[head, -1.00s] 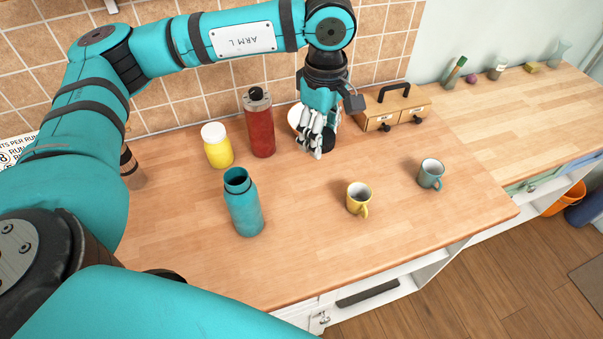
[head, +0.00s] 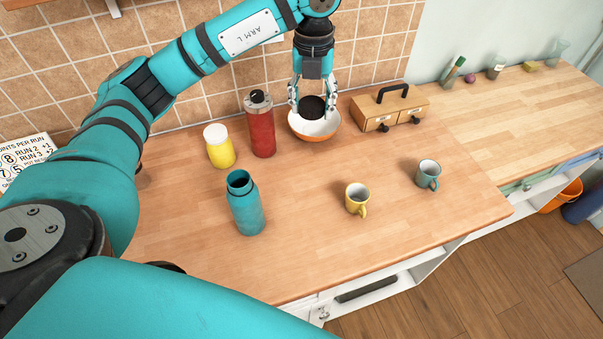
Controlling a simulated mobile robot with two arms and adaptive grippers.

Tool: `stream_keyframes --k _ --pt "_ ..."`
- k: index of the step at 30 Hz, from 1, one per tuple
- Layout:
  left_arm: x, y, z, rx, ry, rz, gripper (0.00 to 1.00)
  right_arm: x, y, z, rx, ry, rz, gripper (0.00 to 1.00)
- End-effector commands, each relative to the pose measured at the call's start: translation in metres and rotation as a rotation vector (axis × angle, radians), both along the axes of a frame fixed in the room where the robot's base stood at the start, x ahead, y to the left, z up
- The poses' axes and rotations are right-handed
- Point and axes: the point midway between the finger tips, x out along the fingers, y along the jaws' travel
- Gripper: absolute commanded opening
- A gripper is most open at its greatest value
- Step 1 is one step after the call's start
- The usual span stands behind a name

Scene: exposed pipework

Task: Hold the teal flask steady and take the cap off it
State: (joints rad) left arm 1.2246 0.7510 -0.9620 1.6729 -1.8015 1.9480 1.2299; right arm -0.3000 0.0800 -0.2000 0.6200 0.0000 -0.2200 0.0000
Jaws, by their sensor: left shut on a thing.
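The teal flask (head: 246,207) stands upright on the wooden counter, left of the middle, with its mouth open and no cap on it. My left gripper (head: 312,104) is to the right of and behind the flask, pointing down. Its fingers are shut on a dark round cap (head: 311,107). The cap appears over the white and orange bowl (head: 316,136); how high above the bowl it is I cannot tell. My right gripper is not in view.
A yellow jar (head: 219,149) with a white lid and a red bottle (head: 261,131) stand behind the flask. A yellow mug (head: 357,199) and a teal mug (head: 428,175) stand at the front right. The counter between is clear.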

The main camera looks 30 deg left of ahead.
Motion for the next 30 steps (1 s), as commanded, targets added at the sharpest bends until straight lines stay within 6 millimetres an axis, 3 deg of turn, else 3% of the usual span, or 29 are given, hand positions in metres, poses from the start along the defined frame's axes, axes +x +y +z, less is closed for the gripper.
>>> stream_keyframes --k 8,12,18,21,26,30 --pt "0.004 0.017 -0.009 -0.001 0.006 0.554 0.11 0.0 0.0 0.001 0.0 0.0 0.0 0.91" --pt "0.005 0.025 -0.063 0.001 0.009 0.771 0.11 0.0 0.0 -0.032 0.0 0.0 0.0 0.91" --pt "0.006 0.026 -0.118 -0.001 0.005 0.811 0.11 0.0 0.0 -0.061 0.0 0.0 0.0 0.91" --pt "0.006 0.026 -0.133 0.0 0.004 0.812 0.11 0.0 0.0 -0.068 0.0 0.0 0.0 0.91" --pt "0.005 0.026 -0.151 0.001 0.006 0.813 0.11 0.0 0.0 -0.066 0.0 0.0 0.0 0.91" --pt "0.004 0.026 -0.177 0.003 0.007 0.813 0.11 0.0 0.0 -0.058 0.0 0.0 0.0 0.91"
